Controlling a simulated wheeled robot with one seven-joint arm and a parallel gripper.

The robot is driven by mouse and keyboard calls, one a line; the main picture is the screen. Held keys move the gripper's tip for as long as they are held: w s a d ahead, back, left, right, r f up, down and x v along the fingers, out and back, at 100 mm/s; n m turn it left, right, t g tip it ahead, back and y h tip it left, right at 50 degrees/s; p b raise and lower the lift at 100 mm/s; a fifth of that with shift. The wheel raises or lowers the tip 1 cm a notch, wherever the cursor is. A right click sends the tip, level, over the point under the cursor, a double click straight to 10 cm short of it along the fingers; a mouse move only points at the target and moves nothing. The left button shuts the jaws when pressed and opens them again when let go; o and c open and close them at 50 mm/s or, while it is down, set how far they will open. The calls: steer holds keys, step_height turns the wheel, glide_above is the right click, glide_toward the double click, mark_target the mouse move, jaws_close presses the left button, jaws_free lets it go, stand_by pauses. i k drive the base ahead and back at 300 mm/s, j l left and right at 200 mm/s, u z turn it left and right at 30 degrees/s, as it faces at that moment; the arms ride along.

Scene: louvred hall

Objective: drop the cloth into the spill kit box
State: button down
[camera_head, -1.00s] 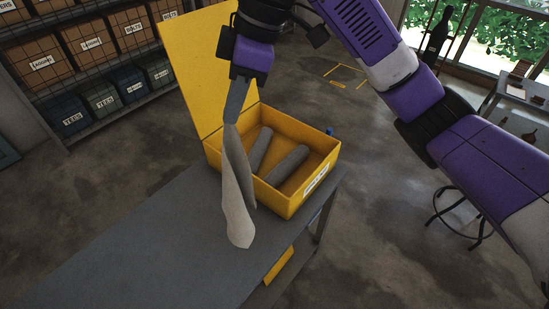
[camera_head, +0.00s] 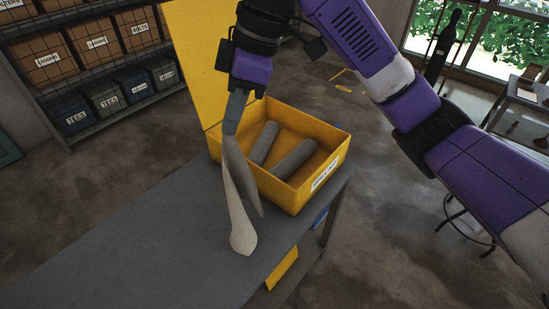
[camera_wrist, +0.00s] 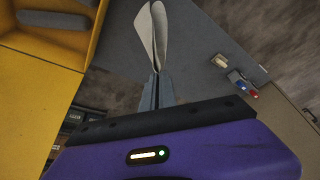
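The cloth (camera_head: 241,225) is pale grey and hangs down from my gripper (camera_head: 232,122) in the head view. My gripper is shut on its upper end. The cloth hangs in front of the near left side of the spill kit box (camera_head: 310,192), outside its opening. The box is yellow with its lid (camera_head: 195,60) standing open, and two grey rolls (camera_head: 291,159) lie inside. In the wrist view the cloth (camera_wrist: 151,33) spreads out from the fingertips (camera_wrist: 156,90), and the yellow box (camera_wrist: 40,75) is at the left.
The box stands at the far end of a grey table (camera_head: 130,245), whose near part is bare. Shelves with labelled boxes (camera_head: 90,50) stand at the back left. A stool (camera_head: 465,225) and another table (camera_head: 525,95) are at the right.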

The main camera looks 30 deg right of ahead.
mark_target(291, 194)
steer(key=i+l+u, duration=0.1)
steer(key=l+u, duration=0.3)
steer(key=i+l+u, duration=0.1)
steer(key=l+u, duration=0.65)
steer(key=l, duration=2.7)
